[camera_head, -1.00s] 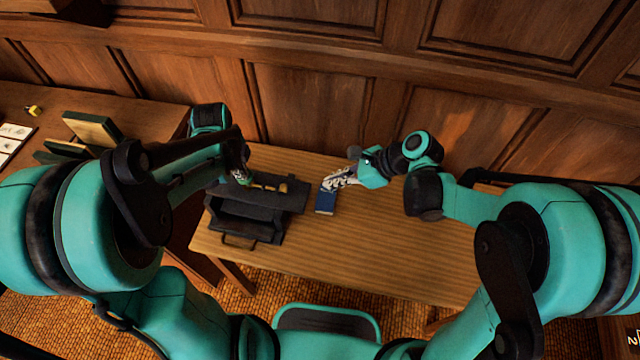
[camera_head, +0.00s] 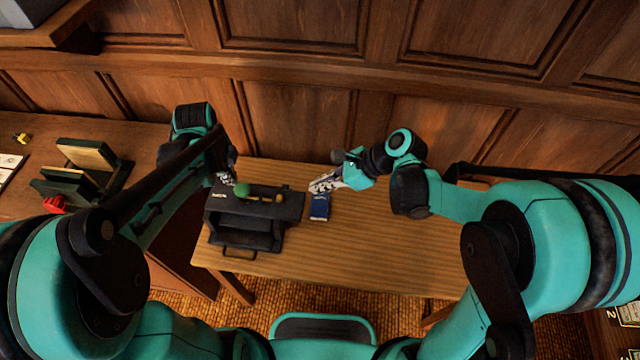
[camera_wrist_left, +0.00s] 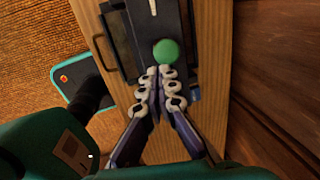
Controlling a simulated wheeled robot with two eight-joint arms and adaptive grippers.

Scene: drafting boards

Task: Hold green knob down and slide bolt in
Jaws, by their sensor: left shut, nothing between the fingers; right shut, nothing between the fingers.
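The green knob (camera_head: 241,190) is round and sits on top of a black case (camera_head: 290,212) on the desk. A small brass-coloured piece (camera_head: 279,198), probably the bolt, lies just right of the knob on the same case. My left gripper (camera_head: 227,178) is shut and empty, just behind and left of the knob. In the left wrist view, its closed fingertips (camera_wrist_left: 157,72) are just below the green knob (camera_wrist_left: 165,52); whether they touch it cannot be told. My right gripper (camera_head: 315,185) is shut and empty, right of the case.
A small dark blue box (camera_head: 320,207) lies on the wooden desk (camera_head: 370,245), just below my right fingertips. Book-like boards (camera_head: 85,155) stand on the left desk. The panelled wall (camera_head: 300,115) is close behind. The desk's middle right is clear.

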